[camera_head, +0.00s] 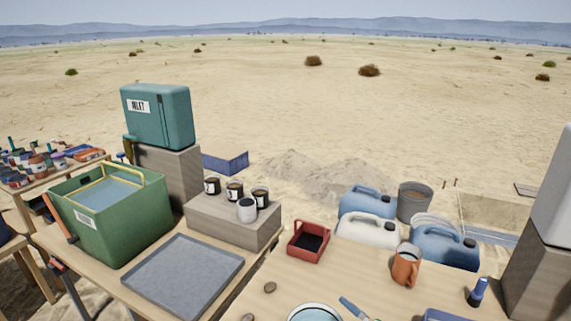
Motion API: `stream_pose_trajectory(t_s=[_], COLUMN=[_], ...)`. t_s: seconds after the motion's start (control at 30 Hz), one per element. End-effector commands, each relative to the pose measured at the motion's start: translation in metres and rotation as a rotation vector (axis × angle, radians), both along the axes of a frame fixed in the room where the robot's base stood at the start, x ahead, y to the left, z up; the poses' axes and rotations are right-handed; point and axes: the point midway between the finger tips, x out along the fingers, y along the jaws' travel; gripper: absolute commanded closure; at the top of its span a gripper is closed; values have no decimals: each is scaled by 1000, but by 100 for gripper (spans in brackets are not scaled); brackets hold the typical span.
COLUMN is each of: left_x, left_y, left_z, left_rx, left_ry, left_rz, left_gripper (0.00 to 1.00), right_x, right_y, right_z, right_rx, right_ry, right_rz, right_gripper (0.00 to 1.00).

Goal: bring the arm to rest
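Neither of my arms shows in the head view, and neither gripper is in the picture. The wooden work table (330,283) fills the lower part of the view. A flat grey tray (183,275) lies on its left part. A small red tray (308,242) with dark contents sits near the middle. An orange-brown mug (406,265) stands at the right. A round light-blue dish (315,313) is cut off by the bottom edge.
A green bin (128,228) stands on the left, beside a teal box (158,117) on a wooden block. Several small jars stand on a low wooden block (235,222). Blue and white jugs (366,229) stand behind the table. A blue marker (477,292) stands upright at right. The table's centre is mostly clear.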

Motion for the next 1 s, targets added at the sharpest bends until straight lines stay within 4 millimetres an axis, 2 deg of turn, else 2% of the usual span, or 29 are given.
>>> stream_pose_trajectory(t_s=[0.1, 0.3, 0.5, 0.63, 0.67, 0.7, 1.0], left_x=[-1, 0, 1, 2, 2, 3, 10], left_y=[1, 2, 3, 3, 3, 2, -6], left_z=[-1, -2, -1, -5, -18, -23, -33], left_rx=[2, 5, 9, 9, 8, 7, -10], left_ry=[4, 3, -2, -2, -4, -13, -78], left_rz=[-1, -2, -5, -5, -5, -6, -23], left_gripper=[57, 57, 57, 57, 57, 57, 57], right_x=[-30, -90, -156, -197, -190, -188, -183], right_y=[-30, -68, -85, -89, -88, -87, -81], right_z=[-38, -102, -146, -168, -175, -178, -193], right_rx=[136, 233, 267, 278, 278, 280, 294], right_ry=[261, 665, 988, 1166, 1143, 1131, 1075], right_rz=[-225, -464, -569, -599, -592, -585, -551], right_gripper=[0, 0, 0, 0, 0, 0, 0])
